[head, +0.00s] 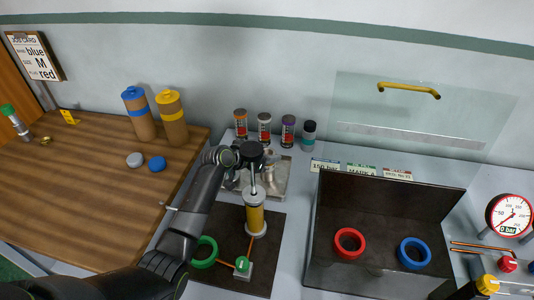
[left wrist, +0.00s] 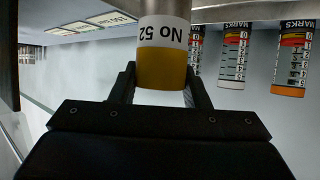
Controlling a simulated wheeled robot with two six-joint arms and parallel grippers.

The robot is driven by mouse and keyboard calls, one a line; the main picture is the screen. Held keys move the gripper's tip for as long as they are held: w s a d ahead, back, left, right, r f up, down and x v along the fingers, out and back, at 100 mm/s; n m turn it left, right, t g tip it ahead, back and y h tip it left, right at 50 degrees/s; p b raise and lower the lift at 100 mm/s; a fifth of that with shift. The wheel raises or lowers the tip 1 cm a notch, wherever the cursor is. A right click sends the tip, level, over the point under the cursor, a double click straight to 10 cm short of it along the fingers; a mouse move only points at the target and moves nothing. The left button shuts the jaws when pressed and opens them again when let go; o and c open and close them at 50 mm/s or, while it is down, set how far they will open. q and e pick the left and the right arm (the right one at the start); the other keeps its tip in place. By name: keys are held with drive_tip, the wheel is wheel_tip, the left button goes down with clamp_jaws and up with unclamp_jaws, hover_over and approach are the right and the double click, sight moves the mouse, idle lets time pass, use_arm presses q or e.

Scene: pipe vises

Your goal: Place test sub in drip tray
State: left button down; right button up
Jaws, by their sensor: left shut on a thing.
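The test sub, a round metal piece with a white "No 52" label (left wrist: 163,32) and an amber band, is between my left gripper's fingers in the left wrist view. My left gripper (left wrist: 160,90) is shut on it. In the head view my left gripper (head: 253,157) is over the back left part of the metal drip tray (head: 281,183). It hides much of the tray and most of the sub there. I cannot tell whether the sub touches the tray. My right gripper is not in view.
A yellow upright cylinder (head: 256,218) and a green ring (head: 205,252) stand on the dark mat in front. Several small jars (head: 264,130) line the back wall. An open dark box (head: 385,215) with red and blue rings is to the right.

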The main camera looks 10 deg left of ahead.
use_arm(q)
drive_tip(key=c, duration=0.8)
unclamp_jaws()
drive_tip(key=shift+r, duration=0.15)
drive_tip(key=b+v, duration=0.1)
drive_tip(key=v, duration=1.1)
